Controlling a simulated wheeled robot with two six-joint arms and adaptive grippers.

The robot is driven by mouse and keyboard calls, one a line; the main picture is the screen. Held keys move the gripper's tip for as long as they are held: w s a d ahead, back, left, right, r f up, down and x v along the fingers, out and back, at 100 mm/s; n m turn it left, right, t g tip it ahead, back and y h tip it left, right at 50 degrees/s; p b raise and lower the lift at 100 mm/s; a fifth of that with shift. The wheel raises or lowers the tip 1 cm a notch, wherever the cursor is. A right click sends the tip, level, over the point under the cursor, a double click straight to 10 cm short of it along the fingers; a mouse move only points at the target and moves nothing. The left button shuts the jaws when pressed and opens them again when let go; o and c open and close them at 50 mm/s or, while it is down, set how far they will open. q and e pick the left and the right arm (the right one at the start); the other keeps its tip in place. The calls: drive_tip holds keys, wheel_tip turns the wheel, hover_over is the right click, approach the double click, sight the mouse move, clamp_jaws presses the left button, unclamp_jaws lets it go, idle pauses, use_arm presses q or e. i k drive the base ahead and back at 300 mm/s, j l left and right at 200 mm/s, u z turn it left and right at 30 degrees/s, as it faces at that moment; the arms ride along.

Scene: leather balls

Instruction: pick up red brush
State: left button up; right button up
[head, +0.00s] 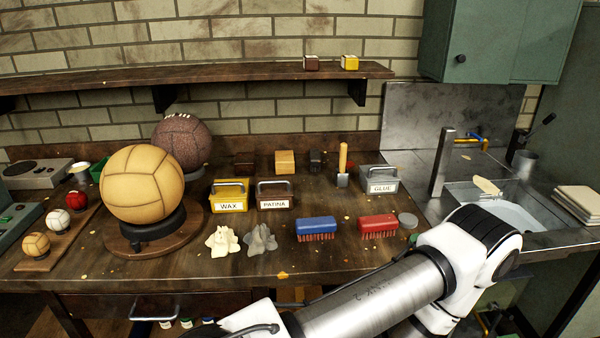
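The red brush (378,226) lies bristles down on the workbench (350,262), right of the blue brush (316,228). It is in full view, with a small grey round lid (407,220) close at its right. One of my arms crosses the lower right of the head view, its joint in front of the sink area and below the brush. Neither gripper is in view.
Behind the brushes stand the wax box (230,204), the patina box (275,204), a wooden-handled tool (343,165) and the glue box (380,188). A large tan ball (141,183) sits on a stand at left. The sink (510,214) is at right.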

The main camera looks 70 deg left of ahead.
sight(372, 226)
drive_tip(key=u, duration=1.55)
